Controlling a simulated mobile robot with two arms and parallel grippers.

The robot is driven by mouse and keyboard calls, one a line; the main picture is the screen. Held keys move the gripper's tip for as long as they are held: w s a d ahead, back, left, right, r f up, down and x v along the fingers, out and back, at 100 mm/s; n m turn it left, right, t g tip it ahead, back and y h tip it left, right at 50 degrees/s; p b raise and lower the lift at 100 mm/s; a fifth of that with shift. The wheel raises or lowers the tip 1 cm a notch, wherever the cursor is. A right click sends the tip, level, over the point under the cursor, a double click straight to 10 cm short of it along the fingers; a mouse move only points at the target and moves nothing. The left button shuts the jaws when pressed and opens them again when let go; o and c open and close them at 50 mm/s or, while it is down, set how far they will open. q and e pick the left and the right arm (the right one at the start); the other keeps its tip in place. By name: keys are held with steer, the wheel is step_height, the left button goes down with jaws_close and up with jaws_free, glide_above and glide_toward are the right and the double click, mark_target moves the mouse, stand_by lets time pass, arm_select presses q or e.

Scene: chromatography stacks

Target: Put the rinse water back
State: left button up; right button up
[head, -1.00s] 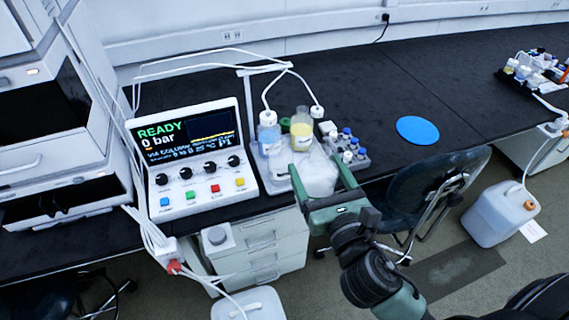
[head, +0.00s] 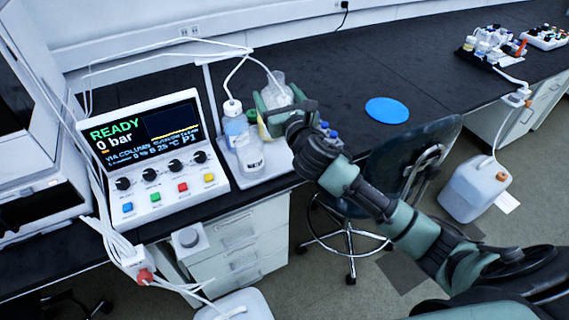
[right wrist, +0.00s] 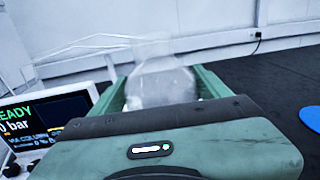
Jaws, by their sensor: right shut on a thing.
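My right gripper (head: 280,100) is shut on a clear, colourless bottle (head: 277,86) and holds it up above the back of the white tray (head: 266,176). In the right wrist view the bottle (right wrist: 160,84) sits between the two green fingers, upright and blurred; I cannot read a label on it. Another clear bottle (head: 250,156) with a white label stands at the front of the tray. A bottle with bluish liquid (head: 236,128) and a tube in its cap stands behind it. The yellow bottle is mostly hidden by my gripper. My left gripper is not in view.
A control panel (head: 150,160) reading READY, 0 bar stands left of the tray. White tubes (head: 160,55) arch above. Several blue-capped vials (head: 328,130) are partly hidden by my arm. A blue disc (head: 387,110) lies on the open black bench, with a chair (head: 410,160) in front.

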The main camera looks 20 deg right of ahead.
steer(key=w+d+r+m+h+b, duration=0.1)
steer(key=w+d+r, duration=0.2)
steer(key=w+d, duration=0.15)
step_height(320, 180, down, 20)
steer(key=w+b, duration=0.1)
steer(key=b, duration=0.4)
steer(key=shift+r, duration=0.15)
steer(key=shift+b, duration=0.3)
steer(key=shift+f, duration=0.2)
steer(key=o, duration=2.1)
steer(key=shift+s, duration=0.1)
steer(key=shift+r, duration=0.1)
